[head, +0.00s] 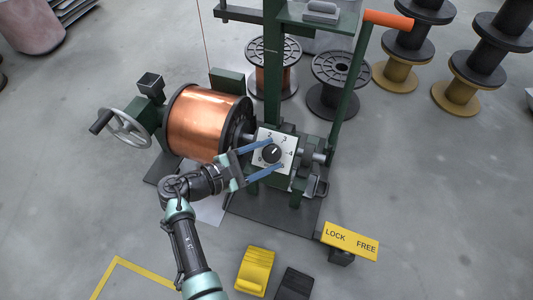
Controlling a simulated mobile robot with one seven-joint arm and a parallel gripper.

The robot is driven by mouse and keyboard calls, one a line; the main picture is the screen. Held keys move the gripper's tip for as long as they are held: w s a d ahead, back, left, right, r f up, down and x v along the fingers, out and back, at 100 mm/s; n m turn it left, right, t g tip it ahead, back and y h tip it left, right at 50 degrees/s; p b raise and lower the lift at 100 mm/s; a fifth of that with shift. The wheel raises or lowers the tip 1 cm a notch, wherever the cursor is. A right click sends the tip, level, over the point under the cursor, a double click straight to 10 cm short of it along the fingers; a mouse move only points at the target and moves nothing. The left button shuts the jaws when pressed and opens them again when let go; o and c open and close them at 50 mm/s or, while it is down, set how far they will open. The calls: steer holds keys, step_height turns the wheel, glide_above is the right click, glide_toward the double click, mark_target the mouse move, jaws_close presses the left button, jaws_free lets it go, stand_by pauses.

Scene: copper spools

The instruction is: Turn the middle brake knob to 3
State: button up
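The brake knob (271,154) is a round black knob on a white dial plate (289,143) with numbers around it; 2, 3 and 4 can be made out. A small light mark on the knob seems to face the upper right, but its exact number is too small to tell. Only this one dial knob is clear in view. My gripper (276,155) has two blue fingers, spread apart, one above and one below the knob in the picture. Whether they touch it cannot be told. The lower finger covers part of the dial's lower edge.
A copper spool (203,122) sits left of the dial, with a handwheel (129,128) beyond it. A green post with an orange-handled lever (388,20) rises behind. A yellow LOCK/FREE sign (350,241) and yellow (255,270) and black wedges lie in front.

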steer(key=shift+o, duration=1.4)
steer(key=shift+r, duration=0.1)
steer(key=shift+s+a+r+p, duration=0.15)
steer(key=shift+s+a+p, duration=0.05)
steer(key=shift+a+p, duration=0.15)
steer(key=p+v, duration=0.5)
steer(key=v, duration=0.7)
